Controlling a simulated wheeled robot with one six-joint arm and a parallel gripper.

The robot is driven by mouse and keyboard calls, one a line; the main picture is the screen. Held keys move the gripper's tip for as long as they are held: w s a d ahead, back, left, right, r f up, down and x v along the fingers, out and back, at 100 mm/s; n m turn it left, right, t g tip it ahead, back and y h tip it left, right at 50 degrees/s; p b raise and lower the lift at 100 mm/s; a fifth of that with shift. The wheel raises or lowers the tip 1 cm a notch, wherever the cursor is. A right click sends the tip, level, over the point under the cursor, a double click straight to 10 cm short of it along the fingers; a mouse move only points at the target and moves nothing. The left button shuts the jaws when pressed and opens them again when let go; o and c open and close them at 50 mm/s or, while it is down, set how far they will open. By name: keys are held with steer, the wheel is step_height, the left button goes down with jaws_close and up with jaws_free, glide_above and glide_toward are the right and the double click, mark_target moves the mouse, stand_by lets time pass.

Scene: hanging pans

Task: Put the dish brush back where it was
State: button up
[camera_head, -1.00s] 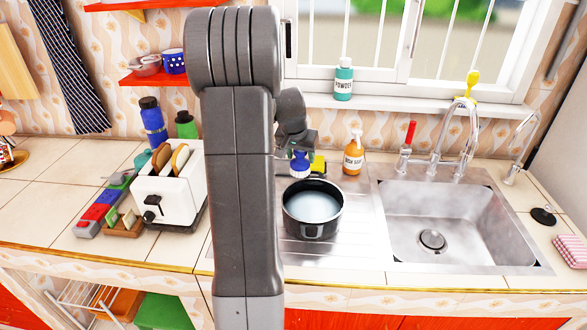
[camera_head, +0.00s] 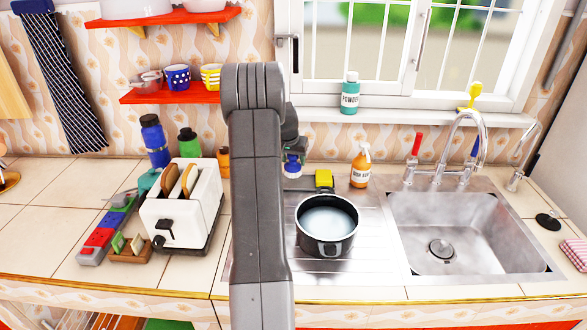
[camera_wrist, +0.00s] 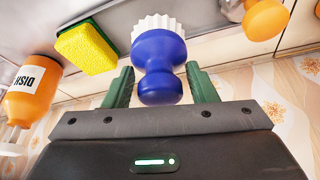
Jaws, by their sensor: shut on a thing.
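The dish brush (camera_head: 292,169) has a round blue handle and white bristles. It is held by my gripper (camera_head: 291,154) near the back of the steel drainer, behind and left of the pot. The wrist view shows the brush (camera_wrist: 158,60) between the two green fingers of my gripper (camera_wrist: 160,86), bristles pointing away from the palm. The gripper is shut on its blue handle. In the head view my arm hides part of the counter to the left. I cannot tell whether the bristles touch the surface.
A yellow sponge (camera_head: 324,179) lies right of the brush, with an orange dish soap bottle (camera_head: 360,168) beyond it. A black pot (camera_head: 327,238) holding pale liquid stands in front. The sink (camera_head: 460,235) is at right, a toaster (camera_head: 184,208) at left. An orange object (camera_head: 223,162) stands by the wall.

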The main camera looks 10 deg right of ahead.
mark_target(293, 165)
steer(key=shift+f, duration=2.1)
steer(key=o, duration=0.9)
steer(key=shift+o, duration=0.2)
steer(key=shift+r, duration=0.1)
steer(key=shift+r+p, duration=0.2)
steer(key=shift+p, duration=0.2)
steer(key=b+v, duration=0.2)
steer(key=v, duration=0.9)
steer(key=shift+s+r, duration=0.25)
steer(key=shift+r, duration=0.05)
steer(key=shift+a, duration=0.1)
